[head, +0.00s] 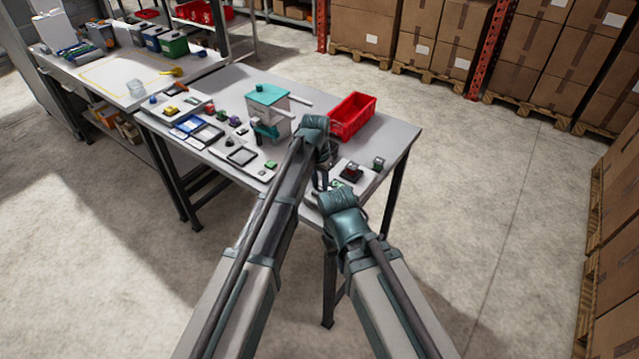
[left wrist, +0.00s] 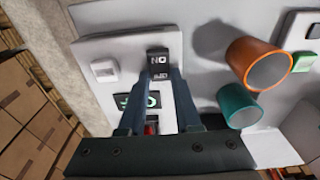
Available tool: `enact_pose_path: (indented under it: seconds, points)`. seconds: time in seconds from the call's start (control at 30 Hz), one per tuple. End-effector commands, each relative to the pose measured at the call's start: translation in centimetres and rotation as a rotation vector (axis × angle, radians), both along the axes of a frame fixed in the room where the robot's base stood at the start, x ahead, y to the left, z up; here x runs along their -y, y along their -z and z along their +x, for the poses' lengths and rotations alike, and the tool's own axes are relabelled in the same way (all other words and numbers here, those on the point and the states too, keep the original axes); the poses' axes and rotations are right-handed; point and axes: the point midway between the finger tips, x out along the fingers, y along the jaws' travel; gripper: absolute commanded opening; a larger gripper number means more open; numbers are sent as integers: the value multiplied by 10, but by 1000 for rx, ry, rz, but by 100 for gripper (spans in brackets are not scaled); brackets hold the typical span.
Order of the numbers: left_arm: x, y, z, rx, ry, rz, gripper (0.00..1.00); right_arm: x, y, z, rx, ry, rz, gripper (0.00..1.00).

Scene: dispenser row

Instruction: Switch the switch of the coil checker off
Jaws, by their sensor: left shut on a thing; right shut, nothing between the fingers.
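The coil checker (left wrist: 98,48) is a white panel in the left wrist view. It carries a dark display with green marks (left wrist: 137,102), a small white square part (left wrist: 103,71) and a red part low between my fingers. Its black switch plate (left wrist: 158,58) has an ON label and a smaller label below it. My left gripper (left wrist: 161,76) is shut on the switch at that plate; its fingertips hide the lever, so its position cannot be told. In the head view my left gripper (head: 322,172) reaches down at the table's front right. My right gripper (head: 328,190) is shut and empty close by, its fingers mostly hidden.
An orange cylinder (left wrist: 270,62) and a teal cylinder (left wrist: 240,105) stand right of the panel in the left wrist view. A red bin (head: 352,117) and a teal-topped machine (head: 267,95) stand behind my arms. Small parts crowd the table's left; open floor lies right.

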Motion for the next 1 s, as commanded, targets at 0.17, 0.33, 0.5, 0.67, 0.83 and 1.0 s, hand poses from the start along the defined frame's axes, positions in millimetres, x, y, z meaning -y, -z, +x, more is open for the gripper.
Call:
enact_pose_path:
  seconds: [0.17, 0.33, 0.5, 0.67, 0.83, 1.0]
  points:
    - [-1, 0, -1, 1, 0, 1, 0, 0, 0, 0, 0, 0, 0, 0]
    - [-1, 0, -1, 1, 0, 0, 56, 0, 0, 0, 0, 0, 0, 0]
    - [-1, 0, 0, 2, 0, 0, 62, 0, 0, 0, 0, 0, 0, 0]
    - [-1, 0, 0, 2, 0, -1, 62, 0, 0, 0, 0, 0, 0, 0]
    - [-1, -6, -1, 2, 0, -1, 62, 0, -6, 0, 0, 0, 0, 0]
    - [-1, -20, -2, 2, 0, -1, 62, 0, -20, 0, 0, 0, 0, 0]
